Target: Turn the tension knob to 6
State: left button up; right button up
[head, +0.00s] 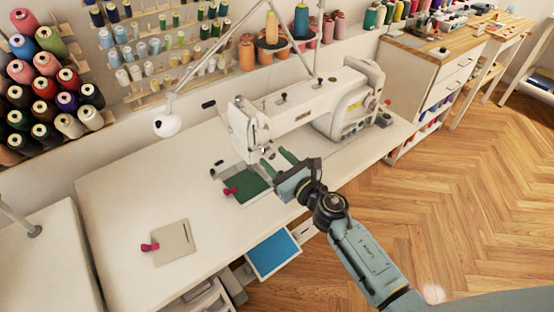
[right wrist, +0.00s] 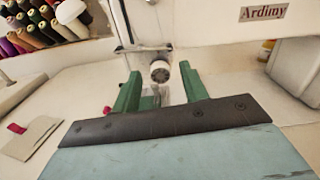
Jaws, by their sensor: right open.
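The white sewing machine (head: 318,108) stands on the white table. In the right wrist view, the small round tension knob (right wrist: 160,71) shows on the machine's head, pale with a dark ring. Its number marks are too small to read. My right gripper (head: 277,161) is open, its two green fingers pointing at the machine's head. In the right wrist view the gripper (right wrist: 160,85) has one finger on each side of the knob in the picture; I cannot tell whether they touch it. In the head view the knob is too small to make out clearly. My left gripper is not in view.
A green cloth (head: 246,186) with a pink clip lies below the machine's head. A beige cloth (head: 175,243) with a pink clip lies on the white table (head: 120,205). A lamp (head: 167,124) hangs behind. Thread spools (head: 57,85) fill the wall racks.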

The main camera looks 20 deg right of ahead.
grip_shut()
jog(key=shift+m, duration=0.3)
